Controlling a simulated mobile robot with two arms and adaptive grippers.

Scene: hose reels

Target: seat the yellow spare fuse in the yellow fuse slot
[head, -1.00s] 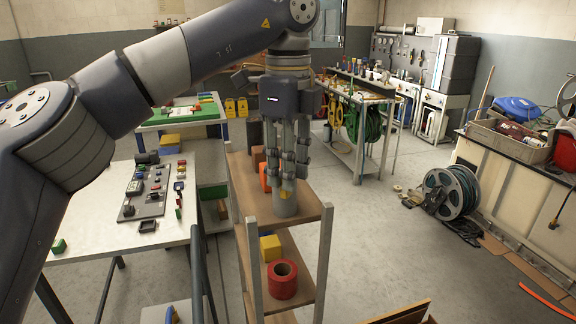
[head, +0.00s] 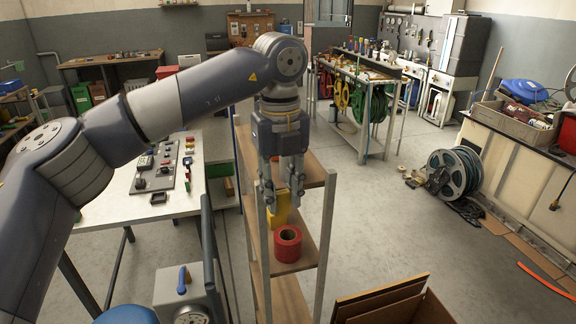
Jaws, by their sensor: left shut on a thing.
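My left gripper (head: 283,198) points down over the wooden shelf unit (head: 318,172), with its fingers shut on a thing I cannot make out. Yellow (head: 279,212) shows between and just below the fingertips. I cannot tell whether it is held or is the yellow block on the lower shelf behind. A dark panel (head: 158,172) with several small coloured parts lies on the white table to the left. Which part is the yellow fuse slot is too small to tell. My right gripper is not in view.
A red spool (head: 288,244) stands on the middle shelf, close below the gripper. A grey box with a blue handle (head: 180,285) and an open cardboard box (head: 395,303) are at the front. A hose reel (head: 455,172) stands at the right. The floor between is clear.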

